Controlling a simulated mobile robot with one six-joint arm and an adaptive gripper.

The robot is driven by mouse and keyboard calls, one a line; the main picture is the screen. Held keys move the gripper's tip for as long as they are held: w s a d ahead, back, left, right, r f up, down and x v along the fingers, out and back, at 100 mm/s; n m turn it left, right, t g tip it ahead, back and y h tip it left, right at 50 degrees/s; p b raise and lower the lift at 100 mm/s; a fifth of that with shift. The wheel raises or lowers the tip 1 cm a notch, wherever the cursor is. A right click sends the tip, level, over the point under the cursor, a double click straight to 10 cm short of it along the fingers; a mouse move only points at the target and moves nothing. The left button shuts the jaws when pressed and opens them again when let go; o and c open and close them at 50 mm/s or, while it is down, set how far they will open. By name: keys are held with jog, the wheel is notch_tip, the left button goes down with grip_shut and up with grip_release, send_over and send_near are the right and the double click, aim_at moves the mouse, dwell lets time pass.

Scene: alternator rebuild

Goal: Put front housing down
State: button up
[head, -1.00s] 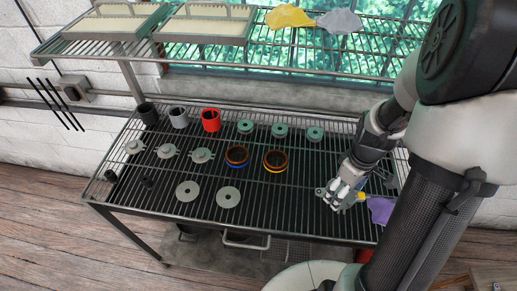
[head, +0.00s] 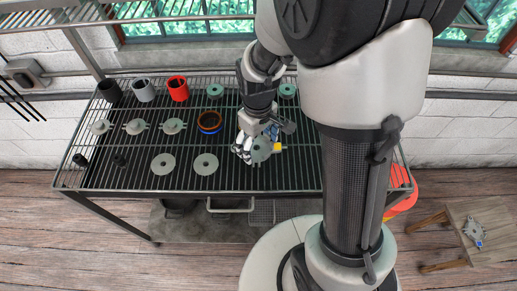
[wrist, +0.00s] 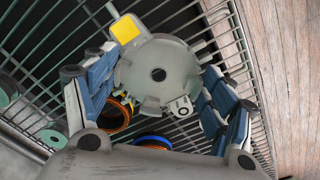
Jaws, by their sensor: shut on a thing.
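The front housing (head: 262,150) is a grey round piece with a yellow patch on its edge. In the wrist view it shows as a disc (wrist: 176,66) with a dark centre hole and lugs on its rim. My gripper (head: 249,150) is shut on it, with a blue-grey finger on either side in the wrist view (wrist: 158,98). The housing is over the wire rack table (head: 95,181), right of the flat grey discs. I cannot tell whether it touches the rack.
A copper-coloured ring with a blue band (head: 209,123) is left of my gripper. Two flat discs (head: 163,164) lie near the front edge. Lugged grey parts (head: 135,127) and black, grey and red cups (head: 177,89) stand at left. A small wooden table (head: 482,213) is at far right.

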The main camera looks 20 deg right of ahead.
jog(key=shift+f+b, duration=0.65)
jog(key=shift+f, duration=1.1)
jog(key=shift+f, duration=0.2)
jog(key=o, duration=1.3)
jog(key=s+r+m+t+p, duration=0.1)
jog(key=s+r+p, duration=0.15)
jog(key=r, duration=0.85)
jog(key=s+r+m+t+p, duration=0.1)
jog(key=s+r+p, duration=0.15)
jog(key=r, duration=0.75)
jog(key=s+r+m+t, duration=0.1)
jog(key=s+r, duration=0.1)
jog(key=s, duration=0.1)
jog(key=s+r+m, duration=0.1)
jog(key=s, duration=0.3)
jog(key=s+r+m+t+b, duration=0.1)
jog(key=s+r, duration=0.1)
jog(key=s, duration=0.1)
jog(key=shift+s+d+r+t, duration=0.3)
